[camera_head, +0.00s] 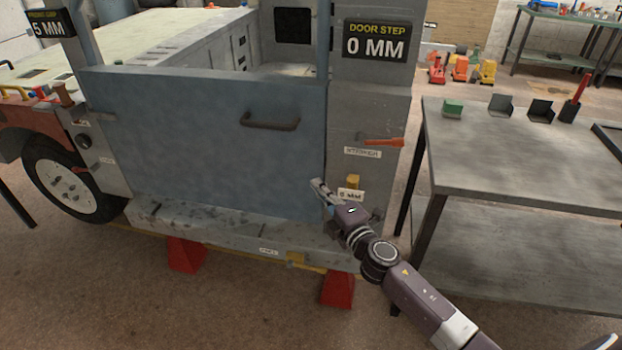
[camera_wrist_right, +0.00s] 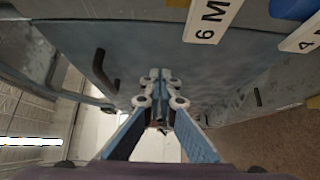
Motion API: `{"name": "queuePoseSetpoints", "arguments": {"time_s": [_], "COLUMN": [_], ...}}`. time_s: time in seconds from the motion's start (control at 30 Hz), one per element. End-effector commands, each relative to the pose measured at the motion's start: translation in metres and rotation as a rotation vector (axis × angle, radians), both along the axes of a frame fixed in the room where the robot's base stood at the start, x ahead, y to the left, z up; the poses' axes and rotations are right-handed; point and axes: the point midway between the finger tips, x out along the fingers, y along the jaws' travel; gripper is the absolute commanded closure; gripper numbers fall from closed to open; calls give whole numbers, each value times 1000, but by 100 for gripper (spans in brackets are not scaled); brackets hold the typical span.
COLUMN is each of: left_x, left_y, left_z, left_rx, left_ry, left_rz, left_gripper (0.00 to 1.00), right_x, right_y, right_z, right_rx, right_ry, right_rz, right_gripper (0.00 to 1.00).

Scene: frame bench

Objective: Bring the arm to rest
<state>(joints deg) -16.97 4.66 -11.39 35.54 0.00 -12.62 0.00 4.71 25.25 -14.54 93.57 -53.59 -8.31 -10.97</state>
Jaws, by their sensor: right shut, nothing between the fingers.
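My right arm (camera_head: 405,285) comes in from the lower right in the head view. Its gripper (camera_head: 318,186) is in front of the lower right corner of the blue-grey door (camera_head: 205,140), near the door's edge. In the right wrist view the fingers of the right gripper (camera_wrist_right: 158,78) are together and empty, with the door panel close beyond them. I cannot tell whether the fingertips touch the door. The door fills the frame opening and has a dark handle (camera_head: 270,122). My left gripper is not in view.
A red-orange lever (camera_head: 383,142) sticks out from the pillar. Red stands (camera_head: 338,290) support the frame. A sign (camera_head: 376,40) reads "DOOR STEP 0 MM".

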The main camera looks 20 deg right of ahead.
Motion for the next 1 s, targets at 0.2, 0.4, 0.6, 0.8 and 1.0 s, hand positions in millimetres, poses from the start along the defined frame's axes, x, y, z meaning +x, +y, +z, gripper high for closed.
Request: {"name": "queuePoseSetpoints", "arguments": {"time_s": [0.2,0.4,0.6,0.8,1.0], "left_x": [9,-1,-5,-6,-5], "left_y": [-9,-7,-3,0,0], "left_z": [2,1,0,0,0], "left_rx": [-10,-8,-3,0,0], "left_ry": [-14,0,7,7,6], "left_rz": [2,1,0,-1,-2], "left_gripper": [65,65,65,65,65], "right_x": [-30,-38,-41,-66,-134], "right_y": [-5,-7,-12,-32,-43], "right_z": [-1,0,-25,-145,-284], "right_rx": [1,0,35,219,441], "right_ry": [2,0,47,275,542], "right_rz": [1,0,-17,-115,-269], "right_gripper": [100,100,100,100,100]}}
